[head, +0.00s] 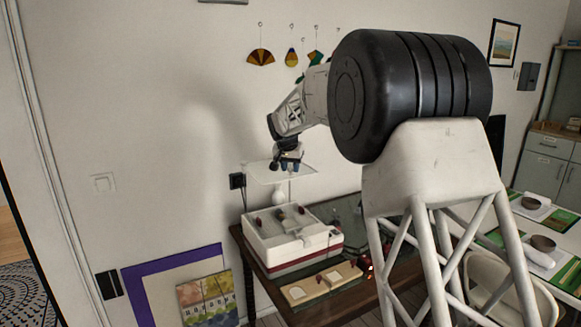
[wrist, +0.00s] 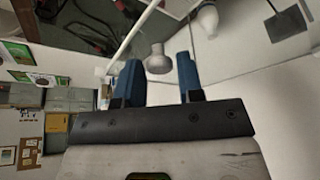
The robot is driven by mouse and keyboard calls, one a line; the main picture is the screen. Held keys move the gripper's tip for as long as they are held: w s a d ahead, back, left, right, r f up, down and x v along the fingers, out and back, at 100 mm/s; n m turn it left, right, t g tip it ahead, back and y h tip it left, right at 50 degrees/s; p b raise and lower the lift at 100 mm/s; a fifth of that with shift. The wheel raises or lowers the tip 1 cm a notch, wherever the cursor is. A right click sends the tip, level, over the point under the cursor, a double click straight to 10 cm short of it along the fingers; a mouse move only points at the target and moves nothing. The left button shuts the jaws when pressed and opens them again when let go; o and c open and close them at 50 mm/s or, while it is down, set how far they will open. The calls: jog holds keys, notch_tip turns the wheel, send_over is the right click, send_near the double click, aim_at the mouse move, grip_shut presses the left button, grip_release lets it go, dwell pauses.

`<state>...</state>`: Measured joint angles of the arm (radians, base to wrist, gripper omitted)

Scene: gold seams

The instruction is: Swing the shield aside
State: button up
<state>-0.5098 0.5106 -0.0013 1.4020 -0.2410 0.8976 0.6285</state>
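The shield (head: 262,174) looks like a thin clear pane with a pale edge, level above a white machine (head: 290,238) on the table. In the wrist view its white edge (wrist: 140,32) runs slantwise, and a pale round knob (wrist: 158,62) shows near it. My gripper (head: 288,165) is at the pane in the head view. Its blue fingers (wrist: 159,78) are apart, with the knob showing between them and a gap on each side. I cannot tell how deep the knob sits between the fingertips. A white rounded post (head: 279,193) shows below the pane.
Framed pictures (head: 180,290) lean at the lower left. Another table with bowls (head: 541,243) is at the right.

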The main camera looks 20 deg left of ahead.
aim_at(275, 181)
grip_shut()
jog(key=shift+s, duration=0.2)
jog(key=shift+s+a+m, duration=0.3)
jog(key=shift+s+m, duration=0.2)
jog(key=shift+s, duration=0.25)
jog(key=s+a+m, duration=0.1)
jog(key=s, duration=0.1)
jog(key=s+a+m+h, duration=0.1)
jog(key=s, duration=0.1)
jog(key=s+a+m, duration=0.1)
jog(key=s, duration=0.1)
jog(key=shift+s+a+m+h, duration=0.1)
jog(key=shift+a+m+h, duration=0.2)
jog(key=shift+h, duration=0.1)
jog(key=s+a+m+g+h, duration=0.1)
jog(key=s+a+m, duration=0.1)
jog(key=a+m, duration=0.2)
jog(key=s+a+m+g, duration=0.1)
jog(key=s+a+m, duration=0.2)
jog(key=a, duration=0.7)
jog(key=s+a+m+g+h, duration=0.1)
jog(key=s+a+m+g, duration=0.1)
jog(key=a+m, duration=0.4)
jog(key=shift+s+a+h, duration=0.3)
jog(key=shift+s+a, duration=0.05)
jog(key=shift+a, duration=0.6)
